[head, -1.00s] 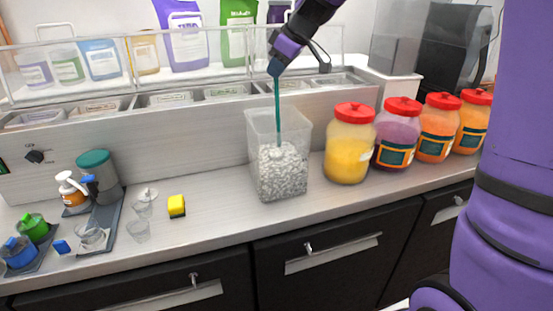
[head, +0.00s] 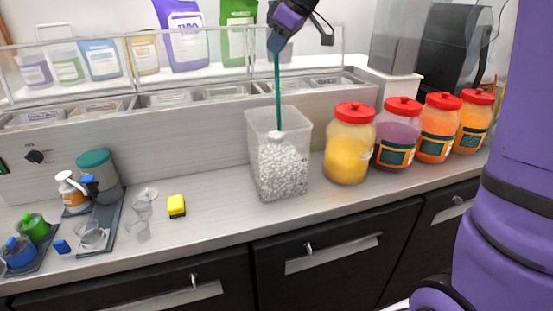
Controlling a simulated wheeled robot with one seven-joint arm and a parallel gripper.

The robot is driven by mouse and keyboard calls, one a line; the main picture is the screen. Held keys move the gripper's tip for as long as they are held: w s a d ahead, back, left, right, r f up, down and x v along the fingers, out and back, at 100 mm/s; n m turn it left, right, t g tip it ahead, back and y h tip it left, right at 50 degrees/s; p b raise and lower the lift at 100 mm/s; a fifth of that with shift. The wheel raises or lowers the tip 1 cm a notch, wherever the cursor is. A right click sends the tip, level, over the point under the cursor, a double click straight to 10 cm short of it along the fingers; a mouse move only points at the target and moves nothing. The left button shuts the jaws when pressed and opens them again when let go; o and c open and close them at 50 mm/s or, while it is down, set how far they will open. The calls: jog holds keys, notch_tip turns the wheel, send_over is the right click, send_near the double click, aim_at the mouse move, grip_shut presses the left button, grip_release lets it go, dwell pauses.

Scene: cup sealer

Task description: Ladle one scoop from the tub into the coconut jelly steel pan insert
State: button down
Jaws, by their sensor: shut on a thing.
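A clear square tub (head: 258,125) stands on the counter, filled partway with white cubes (head: 283,172). My gripper (head: 277,42) is above the tub, shut on the top of a ladle with a long teal handle (head: 278,90). The handle hangs upright into the tub. The ladle's bowl (head: 276,135) shows at the top of the white cubes, inside the tub walls; what it holds is too small to tell. A row of steel pan inserts (head: 224,92) sits in the raised rail behind the tub. Their labels are too small to read, so I cannot tell which is coconut jelly.
Jars with red lids, the nearest a yellow one (head: 348,150), stand right of the tub. A clear guard (head: 185,58) rises behind the pans. A yellow sponge (head: 177,206), clear cups (head: 140,228) and pump bottles (head: 70,190) are at left.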

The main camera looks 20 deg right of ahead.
jog(key=shift+r, duration=5.45)
